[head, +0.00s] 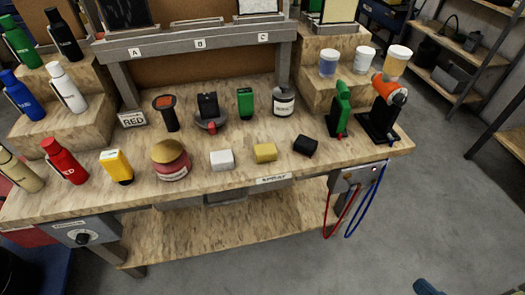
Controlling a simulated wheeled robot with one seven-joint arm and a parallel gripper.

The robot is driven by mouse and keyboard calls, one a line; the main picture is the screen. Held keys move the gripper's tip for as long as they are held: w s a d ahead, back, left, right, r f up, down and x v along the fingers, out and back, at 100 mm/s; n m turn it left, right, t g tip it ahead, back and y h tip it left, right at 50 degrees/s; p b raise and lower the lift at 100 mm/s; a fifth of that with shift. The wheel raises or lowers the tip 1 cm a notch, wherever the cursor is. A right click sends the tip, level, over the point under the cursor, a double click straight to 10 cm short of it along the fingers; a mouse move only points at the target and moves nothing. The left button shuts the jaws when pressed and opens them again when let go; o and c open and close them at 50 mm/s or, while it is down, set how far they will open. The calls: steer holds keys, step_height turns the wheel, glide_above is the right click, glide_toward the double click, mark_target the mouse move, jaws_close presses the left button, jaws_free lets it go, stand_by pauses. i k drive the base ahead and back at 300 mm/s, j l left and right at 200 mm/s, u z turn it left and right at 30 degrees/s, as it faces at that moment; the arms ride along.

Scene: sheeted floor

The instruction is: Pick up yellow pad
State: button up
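The yellow pad (265,153) is a small block lying on the wooden workbench (225,178), close to its front edge. A white block (222,159) lies to its left and a black block (305,146) to its right, both apart from it. Nothing covers the yellow pad. My gripper is not clearly visible in the head view. A small dark blue shape at the bottom right edge is cut off, and I cannot tell what it is.
A red jar with a tan top (170,160) and a yellow-black item (116,166) stand left along the front. Behind are a green item (245,103) and a white jar (283,101). A green tool (341,110) stands right. Grey floor in front is open.

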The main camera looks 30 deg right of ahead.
mark_target(266, 153)
steer(key=k+l+u, duration=0.1)
steer(key=l+u, duration=0.25)
steer(key=k+l+u, duration=0.1)
steer(key=u, duration=0.3)
steer(key=k+l+u, duration=0.15)
steer(key=u, duration=0.2)
steer(key=l, duration=0.05)
